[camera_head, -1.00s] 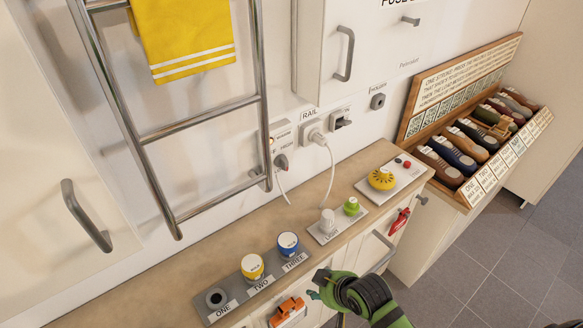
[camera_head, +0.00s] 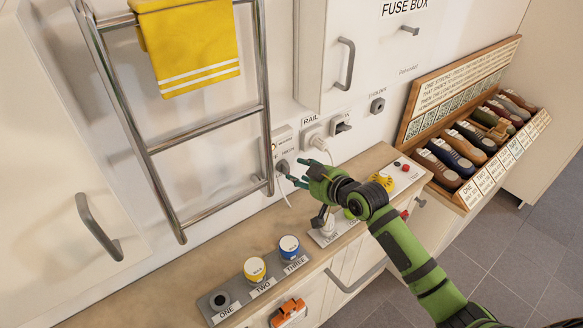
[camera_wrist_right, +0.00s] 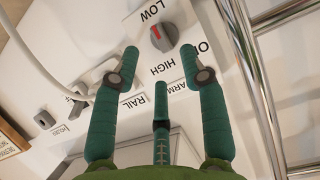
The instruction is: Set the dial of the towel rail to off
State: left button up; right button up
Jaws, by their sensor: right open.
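The towel rail (camera_head: 149,148) is a chrome ladder on the wall at the left of the head view. Its grey dial (camera_head: 281,166) sits on a white wall box beside the rail's lower right. In the right wrist view the dial (camera_wrist_right: 164,38) has a red mark on its left side, among the words LOW, HIGH and others partly hidden. My right gripper (camera_head: 299,174) is open and empty in front of the dial. In the wrist view its green fingers (camera_wrist_right: 159,54) spread on either side of the dial, seemingly short of touching it. My left gripper is not in view.
A yellow towel (camera_head: 187,45) hangs on the rail. A plug with a white cord (camera_head: 319,142) is right of the dial. A shoe rack (camera_head: 470,145) is at the right.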

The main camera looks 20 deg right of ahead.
aim_at(285, 168)
jog(key=shift+p+x, duration=0.4)
jog(key=shift+x, duration=2.1)
jog(key=shift+s, duration=0.1)
jog(key=shift+f, duration=0.1)
grip_shut()
